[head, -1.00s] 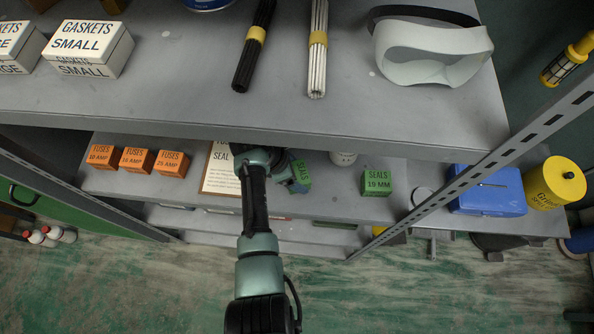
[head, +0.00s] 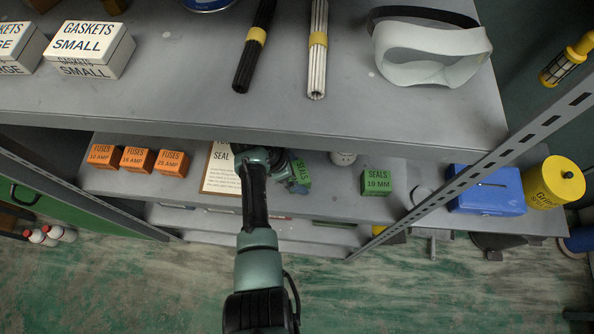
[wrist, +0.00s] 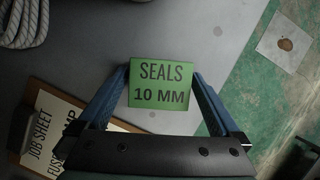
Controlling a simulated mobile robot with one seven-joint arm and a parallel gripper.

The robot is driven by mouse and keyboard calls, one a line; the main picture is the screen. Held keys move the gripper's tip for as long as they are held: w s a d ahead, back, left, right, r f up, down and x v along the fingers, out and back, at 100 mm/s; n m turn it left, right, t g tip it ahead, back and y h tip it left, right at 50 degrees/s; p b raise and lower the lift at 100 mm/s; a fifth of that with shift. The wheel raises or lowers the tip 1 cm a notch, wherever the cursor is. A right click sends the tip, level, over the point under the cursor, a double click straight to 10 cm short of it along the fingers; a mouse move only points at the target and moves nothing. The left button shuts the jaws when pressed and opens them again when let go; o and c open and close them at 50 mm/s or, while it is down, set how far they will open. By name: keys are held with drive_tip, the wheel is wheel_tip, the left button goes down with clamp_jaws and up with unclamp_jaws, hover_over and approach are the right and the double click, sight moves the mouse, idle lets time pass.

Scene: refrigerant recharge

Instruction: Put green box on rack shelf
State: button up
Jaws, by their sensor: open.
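A green box marked SEALS 10 MM (wrist: 160,84) sits on the grey shelf in the wrist view. My gripper (wrist: 162,92) is open, with one blue finger at each side of this box. I cannot tell whether the fingers touch it. In the head view the green box (head: 302,173) shows beside my gripper (head: 290,180), partly hidden by it, on the rack's lower shelf (head: 340,190). A second green box, marked SEALS 19 MM (head: 376,182), stands further right on that shelf.
Orange fuse boxes (head: 137,158) stand at the left of the lower shelf. A clipboard (head: 216,178) lies beside my arm. The upper shelf (head: 200,90) overhangs from behind. A slanted rack post (head: 470,165) and a blue case (head: 488,190) are at the right.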

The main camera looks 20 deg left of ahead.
drive_tip(key=v, duration=0.7)
drive_tip(key=shift+r, duration=0.1)
idle(0.5)
